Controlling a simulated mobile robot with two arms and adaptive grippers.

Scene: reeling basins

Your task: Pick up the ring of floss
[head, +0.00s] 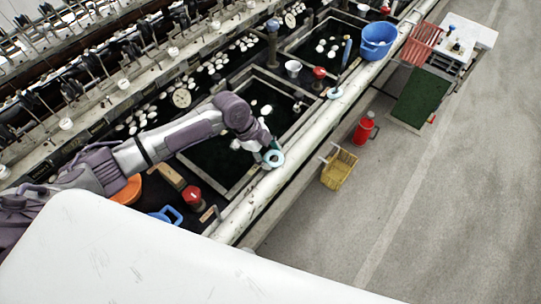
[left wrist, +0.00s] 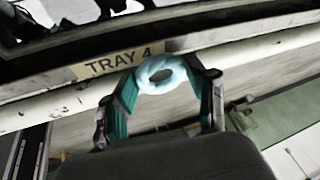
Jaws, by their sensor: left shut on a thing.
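The ring of floss (head: 274,158) is a thick pale-blue loop with a hole in its middle. In the head view it shows at the end of my left arm, over the front edge of the basins by the long pale rail. My left gripper (head: 268,151) is shut on it. In the left wrist view the ring (left wrist: 160,74) sits between the two teal fingers of my left gripper (left wrist: 163,80), near their tips. I cannot tell whether the ring is clear of the rail beneath. My right gripper is not in view.
A "TRAY 4" label (left wrist: 118,61) is on the basin edge. Another pale-blue item (head: 335,93) lies farther along the long rail (head: 300,132). A blue bucket (head: 378,38) stands beyond it. A yellow crate (head: 339,169) and red can (head: 364,129) stand on the floor, which is open at right.

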